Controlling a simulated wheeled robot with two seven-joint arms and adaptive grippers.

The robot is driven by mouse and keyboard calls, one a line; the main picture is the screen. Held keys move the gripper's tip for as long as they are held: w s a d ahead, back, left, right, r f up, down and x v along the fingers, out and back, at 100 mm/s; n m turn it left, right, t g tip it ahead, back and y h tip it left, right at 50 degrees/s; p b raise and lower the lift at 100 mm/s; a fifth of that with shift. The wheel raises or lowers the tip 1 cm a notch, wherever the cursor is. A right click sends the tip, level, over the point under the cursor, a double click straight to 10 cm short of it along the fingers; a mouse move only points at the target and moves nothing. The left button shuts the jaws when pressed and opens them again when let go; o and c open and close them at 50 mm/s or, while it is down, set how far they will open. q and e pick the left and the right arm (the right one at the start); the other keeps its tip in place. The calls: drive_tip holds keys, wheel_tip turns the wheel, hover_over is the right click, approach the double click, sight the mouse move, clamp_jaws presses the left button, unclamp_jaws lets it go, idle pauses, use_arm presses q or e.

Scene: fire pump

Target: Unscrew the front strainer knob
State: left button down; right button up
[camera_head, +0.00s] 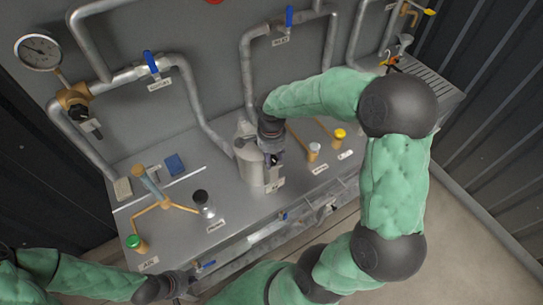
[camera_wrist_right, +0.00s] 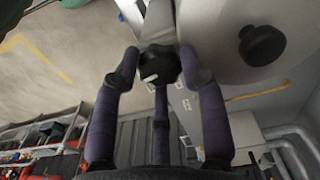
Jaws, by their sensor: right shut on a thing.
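The strainer is a pale grey cylindrical body (camera_head: 248,165) on the bench in the head view, partly covered by my right arm. My right gripper (camera_head: 272,157) is at its front side. In the right wrist view, the purple fingers of this gripper (camera_wrist_right: 160,72) close around a black knob (camera_wrist_right: 167,62), the front strainer knob, which has a small white mark. The head view mostly hides this knob. A second round black knob (camera_wrist_right: 262,45) sits on the grey body beside it, free of the fingers. My left gripper (camera_head: 178,286) is low at the bench's front left; its fingers are unclear.
On the bench, a black-topped part (camera_head: 201,198), a green-capped pipe (camera_head: 137,243), a white-capped fitting (camera_head: 314,150) and a yellow-capped fitting (camera_head: 339,137) stand around. Pipes with blue valve handles (camera_head: 151,62) and a pressure gauge (camera_head: 39,51) are on the wall.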

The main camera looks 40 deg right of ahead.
drive_tip(key=n, duration=0.4)
drive_tip(key=shift+n, duration=0.3)
drive_tip(key=n+p, duration=0.1)
drive_tip(key=n, duration=0.2)
drive_tip(key=shift+n, duration=0.3)
drive_tip(key=n, duration=0.3)
drive_tip(key=shift+n+p, duration=0.35)
drive_tip(key=shift+n, duration=0.05)
drive_tip(key=n+p, duration=0.1)
drive_tip(key=n, duration=0.2)
drive_tip(key=n+p, duration=0.1)
drive_tip(key=n, duration=0.3)
drive_tip(key=n+p, duration=0.1)
drive_tip(key=n, duration=0.2)
drive_tip(key=shift+n+p, duration=0.35)
drive_tip(key=shift+n, duration=0.05)
drive_tip(key=n+p, duration=0.2)
drive_tip(key=n, duration=0.2)
drive_tip(key=shift+n+p, duration=0.65)
drive_tip(key=shift+n, duration=0.65)
